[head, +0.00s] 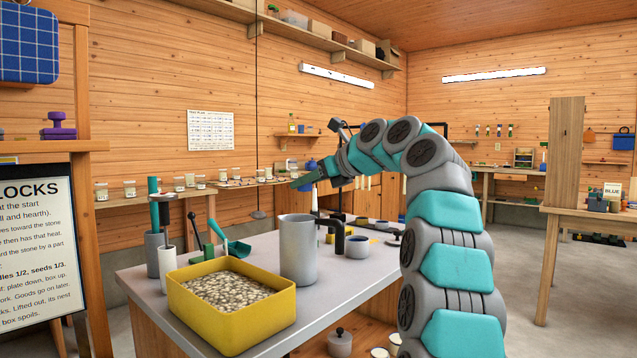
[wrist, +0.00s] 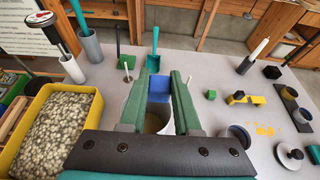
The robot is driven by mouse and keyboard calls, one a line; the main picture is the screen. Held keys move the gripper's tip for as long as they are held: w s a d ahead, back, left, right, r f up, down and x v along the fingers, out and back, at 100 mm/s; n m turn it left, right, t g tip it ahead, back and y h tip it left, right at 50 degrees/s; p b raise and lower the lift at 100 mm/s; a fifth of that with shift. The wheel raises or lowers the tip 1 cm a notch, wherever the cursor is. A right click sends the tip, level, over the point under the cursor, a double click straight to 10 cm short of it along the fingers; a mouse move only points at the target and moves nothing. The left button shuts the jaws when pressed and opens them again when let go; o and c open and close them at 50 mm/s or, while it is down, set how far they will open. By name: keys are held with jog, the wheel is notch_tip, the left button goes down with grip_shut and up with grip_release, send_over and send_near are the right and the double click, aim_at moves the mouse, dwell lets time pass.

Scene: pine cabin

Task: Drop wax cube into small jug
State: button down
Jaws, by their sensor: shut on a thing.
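My gripper (wrist: 160,100) is shut on a blue cube, which I take to be the wax cube (wrist: 158,86), held between the green fingertips in the wrist view. In the head view my gripper (head: 304,180) is in the air above the table, and I cannot make out the cube there. A tall grey jug (head: 298,255) stands upright on the table below my gripper. In the wrist view a round opening with a yellowish inside (wrist: 157,122) shows between the fingers, under the cube and partly hidden by them. It seems to be this jug's mouth.
A yellow box of pebbles (head: 232,325) stands left of the jug. A smaller grey cup (head: 357,247) stands to the right. A green cube (wrist: 211,94) and a black-and-yellow block (wrist: 246,99) lie on the table. A teal scoop (wrist: 153,62) and tool holders stand behind.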

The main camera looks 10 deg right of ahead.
jog(key=shift+f, duration=0.3)
notch_tip(320, 180, down, 5)
jog(key=b, duration=0.6)
jog(key=shift+f, duration=0.15)
dwell(0.4)
jog(key=c, duration=0.5)
grip_release()
jog(key=shift+c, duration=0.2)
jog(key=v, duration=0.7)
jog(key=shift+s+d+p, duration=0.25)
jog(key=shift+s+p, duration=0.05)
jog(key=shift+p, duration=0.05)
